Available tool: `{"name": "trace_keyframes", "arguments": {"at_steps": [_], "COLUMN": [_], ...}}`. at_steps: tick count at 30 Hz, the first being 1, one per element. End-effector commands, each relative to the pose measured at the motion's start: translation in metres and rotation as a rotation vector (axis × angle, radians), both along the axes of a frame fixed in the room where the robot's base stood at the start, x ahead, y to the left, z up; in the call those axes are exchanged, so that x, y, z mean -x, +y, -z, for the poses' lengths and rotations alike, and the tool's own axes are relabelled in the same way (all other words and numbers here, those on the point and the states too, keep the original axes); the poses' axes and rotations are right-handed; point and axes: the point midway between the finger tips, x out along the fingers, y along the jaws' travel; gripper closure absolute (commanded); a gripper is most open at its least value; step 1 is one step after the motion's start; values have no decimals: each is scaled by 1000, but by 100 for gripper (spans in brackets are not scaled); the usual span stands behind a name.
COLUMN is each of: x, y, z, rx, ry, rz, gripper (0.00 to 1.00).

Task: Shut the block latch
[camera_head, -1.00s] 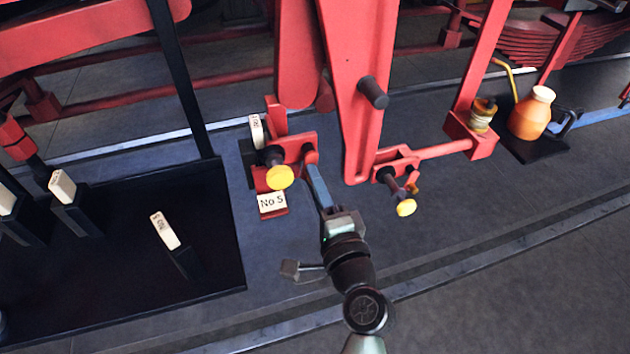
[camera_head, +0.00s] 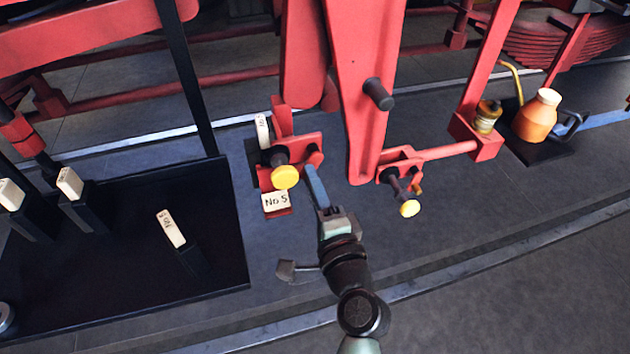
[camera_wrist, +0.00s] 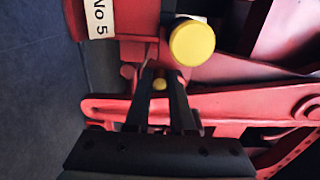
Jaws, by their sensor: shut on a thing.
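The red block holder (camera_head: 297,152) has a large yellow knob (camera_head: 285,177) at its front and a "No 5" plate (camera_head: 276,202) below. The big knob (camera_wrist: 192,43) and plate (camera_wrist: 100,17) also show in the wrist view. My gripper (camera_head: 309,172) reaches up to the holder's right end, just right of the big knob. In the wrist view, my gripper's fingers (camera_wrist: 161,78) close in around a small yellow-tipped part (camera_wrist: 159,85), apparently the block latch's handle. The contact is mostly hidden in the head view. A white-labelled block (camera_head: 263,130) stands behind the holder.
A dark tray (camera_head: 120,285) with white-labelled blocks lies left. An orange jug (camera_head: 536,116) stands far right. The floor in front is clear.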

Motion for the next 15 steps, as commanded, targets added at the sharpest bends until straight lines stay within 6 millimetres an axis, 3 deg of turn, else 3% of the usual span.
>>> {"name": "trace_keyframes", "arguments": {"at_steps": [6, 15], "x": [2, 2], "y": [8, 8], "z": [-11, -12], "rx": [0, -1], "ry": [-7, -11], "rz": [-2, 3], "gripper": [100, 100]}}
